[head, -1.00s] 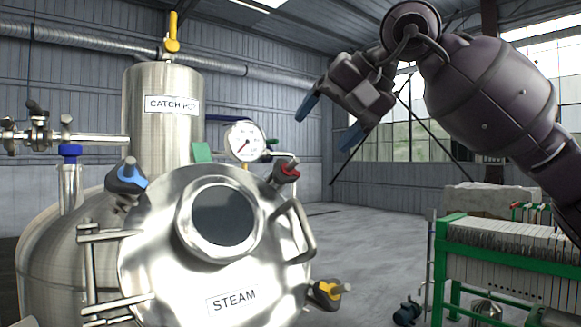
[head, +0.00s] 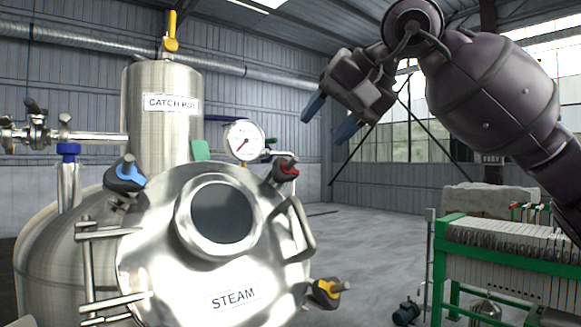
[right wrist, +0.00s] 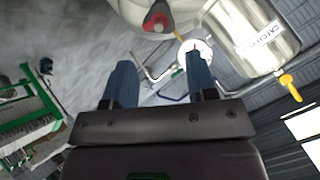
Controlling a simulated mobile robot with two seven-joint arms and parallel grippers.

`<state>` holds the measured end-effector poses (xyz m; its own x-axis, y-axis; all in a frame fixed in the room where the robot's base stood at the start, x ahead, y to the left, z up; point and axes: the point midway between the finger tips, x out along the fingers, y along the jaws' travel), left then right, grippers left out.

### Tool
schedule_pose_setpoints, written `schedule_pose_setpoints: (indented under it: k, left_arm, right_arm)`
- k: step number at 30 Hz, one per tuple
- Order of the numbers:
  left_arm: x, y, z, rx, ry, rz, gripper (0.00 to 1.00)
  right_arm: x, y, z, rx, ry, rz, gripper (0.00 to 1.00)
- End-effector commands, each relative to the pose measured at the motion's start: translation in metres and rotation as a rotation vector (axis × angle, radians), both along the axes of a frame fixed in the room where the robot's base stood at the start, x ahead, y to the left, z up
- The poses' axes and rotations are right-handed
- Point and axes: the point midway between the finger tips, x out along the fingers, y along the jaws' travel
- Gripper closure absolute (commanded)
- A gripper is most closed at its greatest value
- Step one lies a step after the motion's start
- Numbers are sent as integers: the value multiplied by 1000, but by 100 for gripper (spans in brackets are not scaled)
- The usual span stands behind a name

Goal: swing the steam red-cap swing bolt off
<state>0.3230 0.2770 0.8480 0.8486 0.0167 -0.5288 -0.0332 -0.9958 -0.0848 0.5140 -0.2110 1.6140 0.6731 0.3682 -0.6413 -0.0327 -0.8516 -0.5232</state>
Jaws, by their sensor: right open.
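The round steel cover marked STEAM (head: 160,262) has a dark sight glass at its middle. The red-cap swing bolt (head: 286,170) sits at its upper right edge; it also shows at the top of the right wrist view (right wrist: 157,20). A blue-cap bolt (head: 127,175) is at the upper left edge and a yellow-cap bolt (head: 328,291) at the lower right edge. My right gripper (head: 328,122) is open and empty, above and to the right of the red-cap bolt, apart from it. Its two blue fingers show in the right wrist view (right wrist: 162,82). My left gripper is not in view.
A pressure gauge (head: 244,141) stands just behind the red-cap bolt, beside the CATCH POT cylinder (head: 160,135). A bent handle (head: 303,232) is below the bolt on the cover. A green-framed filter press (head: 480,240) stands at right.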

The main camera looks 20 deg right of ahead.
Motion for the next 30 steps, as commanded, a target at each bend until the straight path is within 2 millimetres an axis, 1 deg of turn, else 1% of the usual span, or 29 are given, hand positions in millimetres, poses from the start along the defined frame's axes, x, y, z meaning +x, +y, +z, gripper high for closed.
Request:
schedule_pose_setpoints:
  k: [1, 2, 3, 9, 12, 16, 20, 23, 30]
  left_arm:
    - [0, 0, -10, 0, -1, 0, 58]
    - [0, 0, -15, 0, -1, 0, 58]
    - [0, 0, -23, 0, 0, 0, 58]
    - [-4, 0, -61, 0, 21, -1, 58]
    - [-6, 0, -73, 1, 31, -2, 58]
    - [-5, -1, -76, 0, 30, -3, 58]
    - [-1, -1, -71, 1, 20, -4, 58]
    - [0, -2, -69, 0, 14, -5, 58]
    - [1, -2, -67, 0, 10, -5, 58]
  right_arm:
    - [-6, 1, -4, -17, -38, 1, 56]
    - [-10, 1, -5, -29, -63, 0, 60]
    - [-15, 1, -8, -49, -103, -2, 63]
    - [-37, 3, -17, -144, -303, -14, 63]
    - [-44, 4, -19, -176, -373, -22, 63]
    - [-49, 4, -18, -196, -418, -28, 63]
    - [-44, 6, -18, -198, -426, -28, 63]
    - [-33, 9, -22, -197, -425, -27, 63]
    - [5, 19, -38, -196, -422, -27, 63]
